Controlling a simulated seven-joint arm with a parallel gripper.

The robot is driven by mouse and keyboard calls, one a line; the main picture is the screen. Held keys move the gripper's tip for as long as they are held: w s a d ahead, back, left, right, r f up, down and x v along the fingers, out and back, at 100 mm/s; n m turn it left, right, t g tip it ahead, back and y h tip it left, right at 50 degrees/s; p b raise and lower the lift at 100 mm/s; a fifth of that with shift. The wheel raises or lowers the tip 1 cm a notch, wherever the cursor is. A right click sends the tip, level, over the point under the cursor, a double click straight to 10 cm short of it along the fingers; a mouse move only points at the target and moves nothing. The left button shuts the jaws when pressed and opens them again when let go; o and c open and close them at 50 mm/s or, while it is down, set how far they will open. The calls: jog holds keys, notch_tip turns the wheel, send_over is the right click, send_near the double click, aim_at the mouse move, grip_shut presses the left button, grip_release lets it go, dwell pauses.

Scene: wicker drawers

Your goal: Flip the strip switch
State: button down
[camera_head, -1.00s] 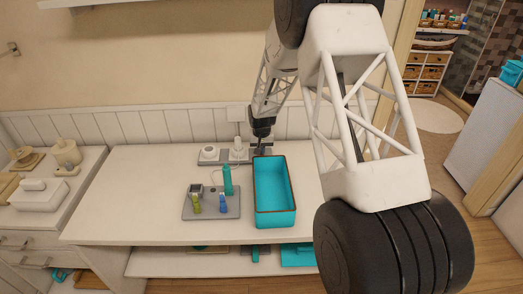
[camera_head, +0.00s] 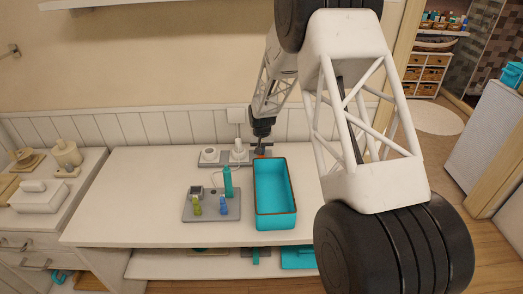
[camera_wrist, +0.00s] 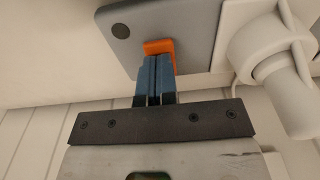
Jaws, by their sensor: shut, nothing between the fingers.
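The power strip (camera_head: 220,163) lies at the back of the white table against the panelled wall. In the wrist view the grey strip (camera_wrist: 193,22) fills the top middle, with an orange switch (camera_wrist: 158,46) near its end. My gripper (camera_wrist: 156,62) is shut and empty, its blue-grey fingertips at the orange switch; they appear to touch it or overlap it. The fingers hide part of the switch, and I cannot tell its position. In the head view my gripper (camera_head: 260,149) is over the strip's right end.
A white plug (camera_wrist: 280,75) sits in the strip beside the switch. A turquoise bin (camera_head: 274,222) stands in front of the strip's right end. A grey tray (camera_head: 211,214) with small green, blue and teal items is left of it. The table's left part is clear.

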notch_tip(320, 180, up, 14)
jog(key=s, duration=0.1)
dwell(0.5)
jog(key=shift+s, duration=0.1)
jog(key=s+d+r, duration=0.3)
jog(key=s+r, duration=0.3)
jog(key=s, duration=0.3)
jog(key=s+d+r, duration=0.4)
jog(key=s+r, duration=0.2)
jog(key=s, duration=0.3)
jog(key=s+d+r, duration=0.3)
jog(key=s+r, duration=0.3)
jog(key=s, duration=0.2)
jog(key=s+d, duration=0.2)
jog(key=s, duration=1.2)
jog(key=s+d+t, duration=0.1)
jog(key=s+d, duration=0.1)
jog(key=s, duration=1.3)
jog(key=shift+s+d+r+t, duration=0.15)
jog(key=shift+s+d+t, duration=0.1)
jog(key=shift+d+t, duration=0.1)
